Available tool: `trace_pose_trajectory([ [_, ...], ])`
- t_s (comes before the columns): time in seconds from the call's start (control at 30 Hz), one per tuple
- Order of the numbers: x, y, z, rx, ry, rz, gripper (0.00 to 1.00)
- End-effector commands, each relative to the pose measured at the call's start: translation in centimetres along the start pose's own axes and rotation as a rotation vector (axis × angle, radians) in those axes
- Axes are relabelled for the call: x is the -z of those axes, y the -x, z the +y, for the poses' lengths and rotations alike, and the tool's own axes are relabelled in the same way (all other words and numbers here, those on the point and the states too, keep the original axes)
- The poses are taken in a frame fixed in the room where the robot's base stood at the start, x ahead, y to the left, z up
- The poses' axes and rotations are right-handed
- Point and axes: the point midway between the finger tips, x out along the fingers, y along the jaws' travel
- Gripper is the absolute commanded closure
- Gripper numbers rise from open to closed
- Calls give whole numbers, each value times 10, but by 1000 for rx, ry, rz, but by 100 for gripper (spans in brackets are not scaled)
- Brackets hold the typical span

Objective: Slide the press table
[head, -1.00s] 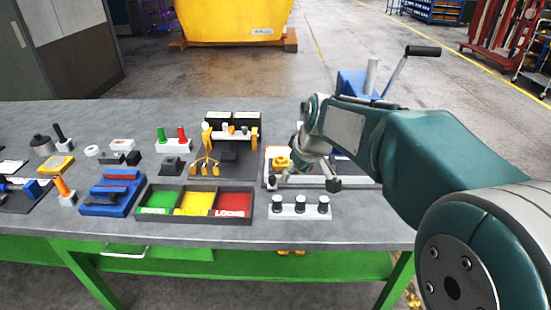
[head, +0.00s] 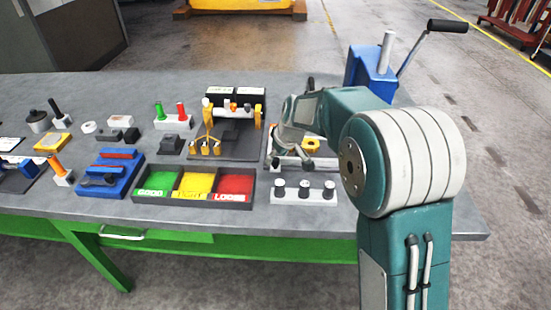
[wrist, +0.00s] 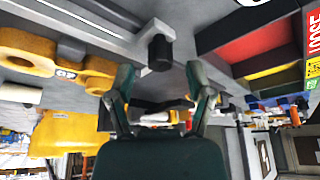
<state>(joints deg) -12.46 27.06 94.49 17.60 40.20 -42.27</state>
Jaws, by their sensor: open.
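My gripper (head: 292,163) hangs low over the right part of the bench, beside a dark plate that carries a pale rail (head: 318,162) and a yellow casting (head: 310,145). The wrist view shows my gripper (wrist: 160,80) with its two fingers spread and nothing between them. A black knob (wrist: 160,52) on the end of a pale bar lies just beyond the fingertips, apart from them. The yellow casting (wrist: 30,52) is on the left in that view. A blue press-like body (head: 368,72) with a crank handle stands behind my arm; its lower part is hidden. I cannot tell which part is the press table.
A tray (head: 195,201) with green, yellow and red compartments lies left of my gripper. A pale block with black knobs (head: 304,189) sits in front. A black fixture with yellow clamps (head: 230,135) stands close on the left. The bench's front strip is bare.

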Motion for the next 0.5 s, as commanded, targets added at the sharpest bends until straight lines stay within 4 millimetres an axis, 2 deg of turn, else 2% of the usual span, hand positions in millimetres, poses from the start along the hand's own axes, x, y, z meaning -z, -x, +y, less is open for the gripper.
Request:
trace_pose_trajectory([
  [0.17,0,-16,0,0,0,0,33],
  [0.43,0,-18,0,-1,0,1,33],
  [0.47,0,-18,0,-1,0,1,37],
  [0.5,0,-18,0,-1,0,1,55],
])
